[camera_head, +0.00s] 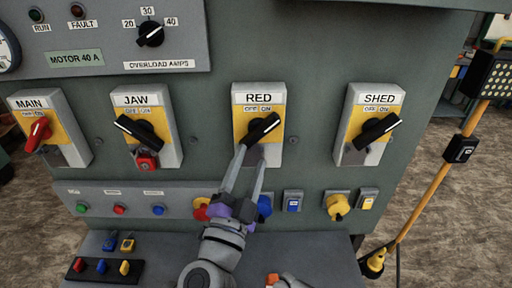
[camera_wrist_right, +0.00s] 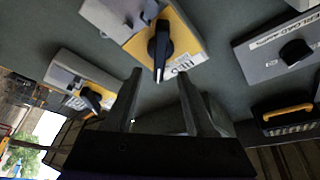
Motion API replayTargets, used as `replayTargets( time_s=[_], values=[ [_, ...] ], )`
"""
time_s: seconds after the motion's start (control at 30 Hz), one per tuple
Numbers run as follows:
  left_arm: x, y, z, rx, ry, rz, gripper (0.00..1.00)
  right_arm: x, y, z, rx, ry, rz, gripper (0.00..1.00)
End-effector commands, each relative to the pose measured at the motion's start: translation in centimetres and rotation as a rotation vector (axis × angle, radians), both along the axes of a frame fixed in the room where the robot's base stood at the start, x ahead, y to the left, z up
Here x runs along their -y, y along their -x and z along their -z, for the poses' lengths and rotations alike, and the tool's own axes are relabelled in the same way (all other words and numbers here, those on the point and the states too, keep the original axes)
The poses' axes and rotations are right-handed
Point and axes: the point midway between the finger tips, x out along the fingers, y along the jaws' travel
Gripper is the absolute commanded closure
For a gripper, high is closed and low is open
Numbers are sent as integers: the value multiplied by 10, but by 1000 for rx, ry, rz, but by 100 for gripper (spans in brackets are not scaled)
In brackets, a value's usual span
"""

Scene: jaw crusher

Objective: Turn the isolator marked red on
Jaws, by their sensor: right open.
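The isolator marked RED (camera_head: 240,100) is a grey box with a yellow plate lettered OFF and ON. Its black handle (camera_head: 264,127) slants from lower left to upper right, the upper end on the ON side. My right gripper (camera_head: 253,153) reaches up from below. Its two fingertips are apart at the lower part of the handle, with nothing clearly gripped. In the right wrist view the isolator's yellow plate (camera_wrist_right: 187,42) and black handle (camera_wrist_right: 158,48) show beyond the open fingers (camera_wrist_right: 160,76). Contact with the handle cannot be told. My left gripper is not in view.
The JAW isolator (camera_head: 127,102), with a red padlock (camera_head: 146,161), stands left, and SHED (camera_head: 366,101) right. MAIN (camera_head: 25,105) has a red handle. A row of buttons (camera_head: 158,210) lies below. A yellow pole (camera_head: 432,180) stands at the right.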

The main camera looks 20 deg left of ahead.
Motion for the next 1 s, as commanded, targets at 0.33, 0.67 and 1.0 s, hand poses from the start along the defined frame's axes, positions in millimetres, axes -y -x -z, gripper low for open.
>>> replayTargets(
  time_s=[0.33, 0.67, 1.0],
  values=[
    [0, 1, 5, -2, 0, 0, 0, 0, 29, 8, 0, 0, 0, 45],
    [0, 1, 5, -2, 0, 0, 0, 0, 29, 8, 0, 0, 0, 45],
    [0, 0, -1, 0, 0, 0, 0, 16, 3, 3, 40, 131, -141, 45]
  ],
)
